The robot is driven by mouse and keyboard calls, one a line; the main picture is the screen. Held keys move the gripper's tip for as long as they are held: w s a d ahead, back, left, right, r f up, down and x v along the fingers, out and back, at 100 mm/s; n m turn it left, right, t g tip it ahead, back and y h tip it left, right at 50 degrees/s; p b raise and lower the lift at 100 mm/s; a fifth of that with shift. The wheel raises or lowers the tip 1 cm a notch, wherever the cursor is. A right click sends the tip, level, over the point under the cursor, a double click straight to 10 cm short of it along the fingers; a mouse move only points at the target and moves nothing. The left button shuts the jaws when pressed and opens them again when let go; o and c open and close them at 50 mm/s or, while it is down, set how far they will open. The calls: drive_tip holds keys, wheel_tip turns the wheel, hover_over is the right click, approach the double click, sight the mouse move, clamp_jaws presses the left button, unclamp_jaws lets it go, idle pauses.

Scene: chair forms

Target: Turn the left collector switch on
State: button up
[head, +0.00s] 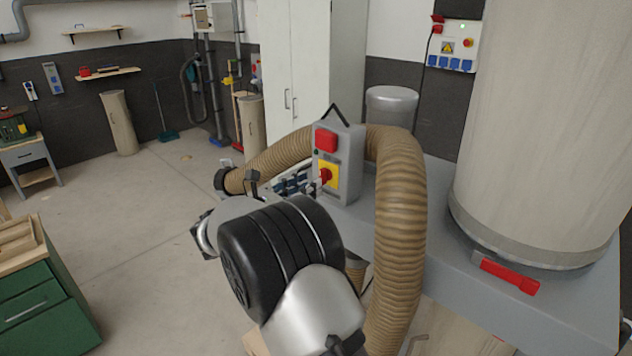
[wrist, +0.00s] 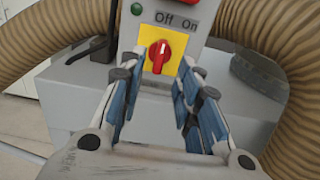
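The collector switch is a red rotary knob (wrist: 159,54) on a yellow plate, set in a grey control box. In the wrist view the knob stands upright under the labels "Off" on the left and "On" on the right. It also shows in the head view as a red knob (head: 326,175) on the grey box (head: 349,165). My gripper (wrist: 152,82) is open, with blue-padded fingers to the left and right below the knob. Nothing is between the fingers, and the knob appears just beyond their tips. Contact cannot be told.
A ribbed tan hose (head: 398,240) arches behind and right of the box. A large pale cylinder (head: 545,130) with a red latch stands at the right on a grey base (head: 455,275). A green cabinet (head: 45,300) is at lower left. The floor at left is open.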

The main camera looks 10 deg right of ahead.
sight(324, 176)
drive_tip(key=shift+x, duration=2.05)
drive_tip(key=shift+c, duration=0.2)
clamp_jaws()
